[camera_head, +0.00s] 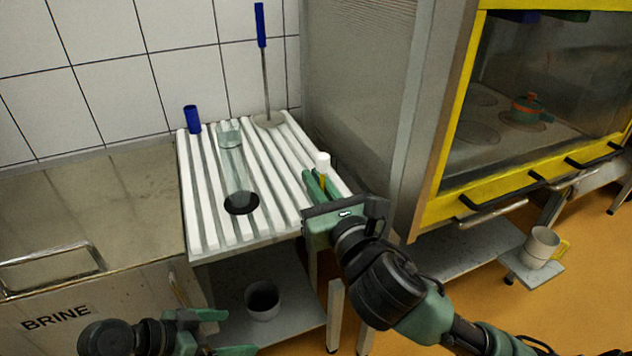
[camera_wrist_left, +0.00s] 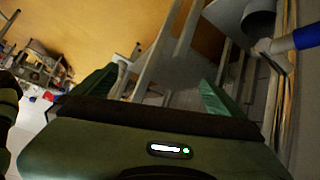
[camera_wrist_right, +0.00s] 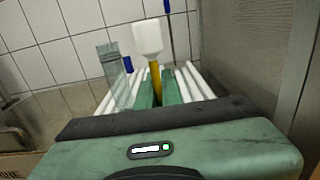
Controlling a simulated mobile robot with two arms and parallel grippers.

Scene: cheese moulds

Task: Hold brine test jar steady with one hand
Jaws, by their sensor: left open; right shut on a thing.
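A tall clear jar (camera_head: 236,172) with a dark round base stands upright on the white slatted rack. It also shows in the right wrist view (camera_wrist_right: 114,75), left of the right gripper's fingers. My right gripper (camera_head: 318,184) is shut on a tool with a white block end (camera_head: 322,160) and a yellow shaft, over the rack's right side, apart from the jar. The tool stands up between the fingers in the right wrist view (camera_wrist_right: 148,40). My left gripper (camera_head: 225,332) is open and empty, low in front of the rack and below the jar; its fingers are spread in the left wrist view (camera_wrist_left: 155,95).
The slatted rack (camera_head: 203,215) also bears a blue cylinder (camera_head: 192,119) and a blue-handled skimmer (camera_head: 265,80) at the back. A grey bucket (camera_head: 262,300) stands on the shelf below. A brine tank (camera_head: 90,210) is at left; a yellow-framed cabinet (camera_head: 450,120) is at right.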

